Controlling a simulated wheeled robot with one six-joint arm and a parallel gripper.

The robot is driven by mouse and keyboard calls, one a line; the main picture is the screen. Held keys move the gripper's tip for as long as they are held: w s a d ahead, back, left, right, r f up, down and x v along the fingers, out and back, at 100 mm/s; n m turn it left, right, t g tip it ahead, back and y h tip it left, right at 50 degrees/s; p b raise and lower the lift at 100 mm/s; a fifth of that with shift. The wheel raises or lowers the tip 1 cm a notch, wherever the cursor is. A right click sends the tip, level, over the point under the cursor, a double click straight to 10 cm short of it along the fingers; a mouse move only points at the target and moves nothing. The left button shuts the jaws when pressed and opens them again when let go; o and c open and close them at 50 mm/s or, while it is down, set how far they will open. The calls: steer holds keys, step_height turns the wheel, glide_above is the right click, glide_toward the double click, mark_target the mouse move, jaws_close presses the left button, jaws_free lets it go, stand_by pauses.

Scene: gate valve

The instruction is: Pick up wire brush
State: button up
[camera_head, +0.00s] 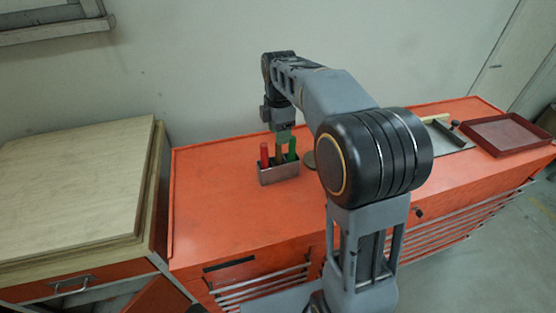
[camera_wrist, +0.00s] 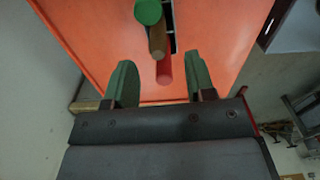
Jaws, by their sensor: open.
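A metal holder (camera_head: 279,174) on the orange cabinet top holds upright handles: a red one (camera_head: 264,154), a green one (camera_head: 292,148) and a brown wooden one between them. The brown handle (camera_wrist: 157,45) looks like the wire brush's; its bristles are not visible. In the wrist view the red handle (camera_wrist: 164,70) is nearest my gripper and the green handle (camera_wrist: 148,12) is farthest. My gripper (camera_wrist: 161,75) is open, with its green fingers spread to the left and right of the handles. In the head view my gripper (camera_head: 284,136) is right above the holder, partly hiding the brown handle.
The orange cabinet top (camera_head: 215,200) is clear in front of the holder. A round grey object (camera_head: 309,160) stands just right of it. A dark red tray (camera_head: 507,134) lies at the far right. A wooden-topped cabinet (camera_head: 75,185) is on the left, and a wall rises behind.

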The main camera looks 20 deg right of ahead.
mark_target(278, 148)
steer(key=shift+w+f+p, duration=0.1)
steer(key=shift+f+p, duration=0.45)
steer(key=shift+f, duration=2.2)
jaws_close()
steer(key=shift+r, duration=0.15)
